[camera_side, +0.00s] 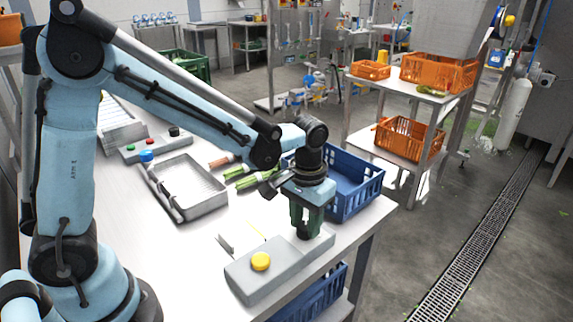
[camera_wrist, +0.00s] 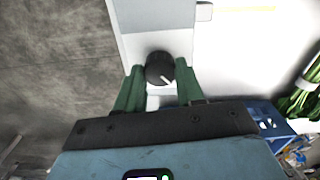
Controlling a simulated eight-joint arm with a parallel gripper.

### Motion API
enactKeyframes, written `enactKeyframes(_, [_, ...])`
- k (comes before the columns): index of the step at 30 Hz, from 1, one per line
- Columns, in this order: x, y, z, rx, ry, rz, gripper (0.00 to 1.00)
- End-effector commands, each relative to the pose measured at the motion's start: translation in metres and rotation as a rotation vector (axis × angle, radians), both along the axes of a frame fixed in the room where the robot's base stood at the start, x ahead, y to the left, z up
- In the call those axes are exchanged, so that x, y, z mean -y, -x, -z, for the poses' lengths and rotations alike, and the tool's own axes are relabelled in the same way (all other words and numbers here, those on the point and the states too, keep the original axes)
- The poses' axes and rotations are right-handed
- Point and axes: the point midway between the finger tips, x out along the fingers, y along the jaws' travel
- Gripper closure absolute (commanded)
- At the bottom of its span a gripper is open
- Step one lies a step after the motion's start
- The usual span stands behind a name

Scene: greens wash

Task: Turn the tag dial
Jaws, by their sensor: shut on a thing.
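The tag dial (camera_wrist: 160,68) is a round black knob with a white pointer line, seen in the wrist view. The line points down and to the right there. The dial sits on a long grey box (camera_side: 243,279) at the table's front corner, which also has a yellow button (camera_side: 261,261). My gripper (camera_side: 305,236) points down over the box's far end. Its green fingers are shut on the dial, one on each side, as the wrist view (camera_wrist: 160,76) shows.
A blue crate (camera_side: 362,197) stands just behind my gripper. Greens (camera_side: 253,180) and a metal tray (camera_side: 183,206) lie on the steel table. A control panel with coloured knobs (camera_side: 150,147) is further back. Orange crates (camera_side: 410,140) fill a separate rack at right.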

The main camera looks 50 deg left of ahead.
Motion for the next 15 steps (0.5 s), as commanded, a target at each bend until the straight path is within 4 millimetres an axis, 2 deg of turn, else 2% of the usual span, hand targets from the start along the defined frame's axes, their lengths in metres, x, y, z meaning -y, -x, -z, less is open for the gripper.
enactKeyframes(15, [0.0001, -0.0002, -0.0005, 0.0, 0.0, -0.111, 0.93])
